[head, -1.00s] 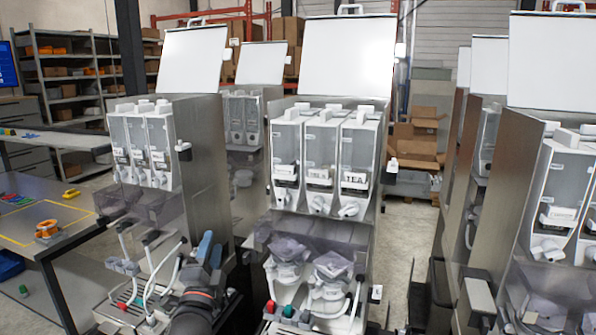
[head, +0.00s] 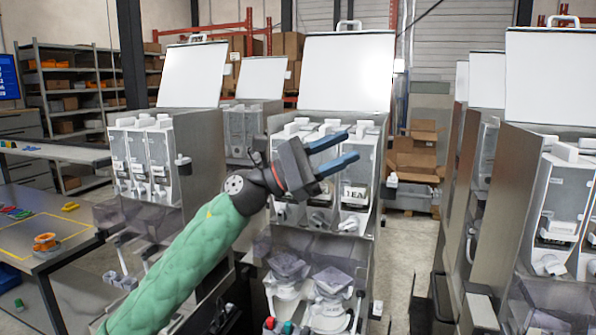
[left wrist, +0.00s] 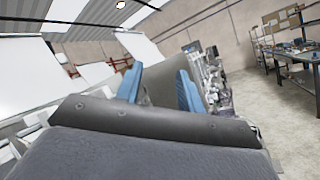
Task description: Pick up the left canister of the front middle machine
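The front middle machine (head: 350,75) stands in the centre of the head view with its white lid raised. It holds three clear canisters with white tops, side by side. The left canister (head: 291,128) shows its top and lower spout; my left gripper hides much of its front. The middle canister is partly hidden too, and the right canister (head: 354,180) shows a label. My left gripper (head: 352,145) is open and empty, its blue fingers pointing right in front of the canisters. In the left wrist view, the open fingers (left wrist: 160,88) have nothing between them. My right gripper is not in view.
Another machine (head: 197,75) stands to the left, and more machines (head: 550,75) stand to the right. Cups and hoses fill the middle machine's lower part. A work table (head: 75,240) is at the left. Open floor (head: 405,250) lies between the middle and right machines.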

